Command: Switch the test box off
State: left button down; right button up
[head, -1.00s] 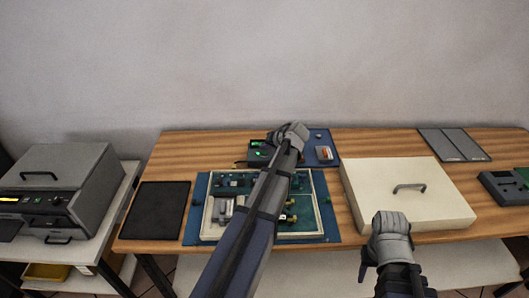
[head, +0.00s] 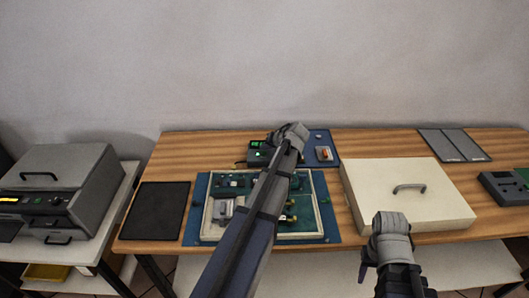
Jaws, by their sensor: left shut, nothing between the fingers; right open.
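The test box (head: 257,154) is a small dark box with green lights lit on it, at the back of the table on a blue mat. My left gripper (head: 288,132) is shut and empty at the right side of the test box. Its hand and forearm hide part of the box, and I cannot tell whether it touches it or where the switch stands. My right gripper (head: 391,222) is open and empty in front of the cream case, near the table's front edge.
A framed green circuit board (head: 304,215) lies on a blue mat under my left arm. A small grey and orange item (head: 324,153) is right of the test box. The cream case (head: 425,200) stands right, a black pad (head: 156,211) lies left.

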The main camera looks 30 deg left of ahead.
pick_arm(q)
jog(key=shift+f, duration=0.15)
dwell(0.4)
jog(key=shift+f+b, duration=0.35)
jog(key=shift+b, duration=0.15)
jog(key=shift+r, duration=0.1)
jog(key=shift+r+p, duration=0.4)
jog(key=shift+p, duration=0.15)
jog(key=shift+r, duration=0.1)
notch_tip(320, 180, up, 6)
jog(key=p, duration=0.6)
